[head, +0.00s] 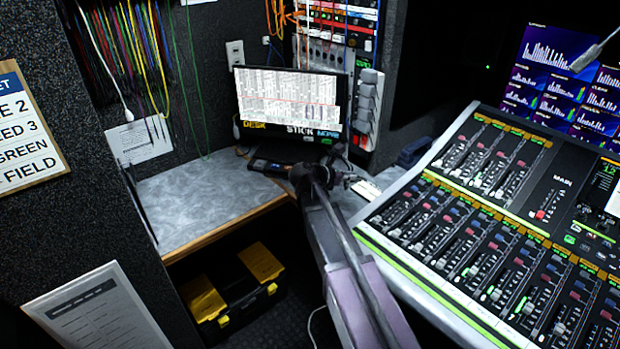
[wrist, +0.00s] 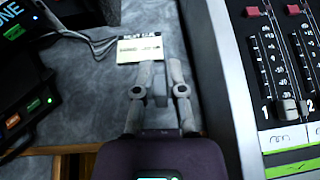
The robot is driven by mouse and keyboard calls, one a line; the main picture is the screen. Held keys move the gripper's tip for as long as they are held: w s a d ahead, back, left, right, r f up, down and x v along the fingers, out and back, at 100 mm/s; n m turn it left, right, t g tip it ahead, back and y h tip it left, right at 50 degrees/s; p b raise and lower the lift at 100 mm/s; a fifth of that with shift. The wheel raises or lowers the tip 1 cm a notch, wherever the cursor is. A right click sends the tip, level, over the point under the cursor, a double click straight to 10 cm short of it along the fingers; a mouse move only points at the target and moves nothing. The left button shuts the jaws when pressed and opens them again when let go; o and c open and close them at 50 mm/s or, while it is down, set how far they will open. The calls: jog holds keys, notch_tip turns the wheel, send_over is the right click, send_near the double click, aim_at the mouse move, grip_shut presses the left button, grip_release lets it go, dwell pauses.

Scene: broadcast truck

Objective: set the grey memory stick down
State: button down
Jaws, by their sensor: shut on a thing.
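The grey memory stick (wrist: 160,88) is a small grey piece between my gripper's fingers in the wrist view. My gripper (wrist: 159,78) is shut on it, with one finger on each side. The stick is over the grey desk top (wrist: 105,95), and I cannot tell whether it touches the surface. In the head view my gripper (head: 328,165) is dark, below the monitor, and I cannot make out the stick there.
A pale printed card (wrist: 140,48) lies just beyond the fingertips. The mixing console (head: 480,220) borders the right. A black device with lit buttons (wrist: 22,108) stands left. The monitor (head: 292,103) is behind. The left desk (head: 195,205) is clear.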

jog(key=shift+n+t, duration=0.5)
jog(key=w+f+b, duration=0.1)
jog(key=w+f, duration=0.1)
jog(key=w, duration=0.1)
jog(key=w+f+b, duration=0.1)
jog(key=shift+w+a+f+b, duration=0.25)
jog(key=shift+f+b, duration=0.05)
jog(key=shift+f, duration=0.05)
notch_tip(320, 180, down, 6)
jog(key=b, duration=0.6)
jog(key=shift+f, duration=0.15)
jog(key=shift+f+b, duration=1.9)
jog(key=shift+b, duration=0.1)
jog(key=shift+f, duration=0.15)
jog(key=c, duration=0.7)
grip_release()
jog(key=shift+r, duration=0.2)
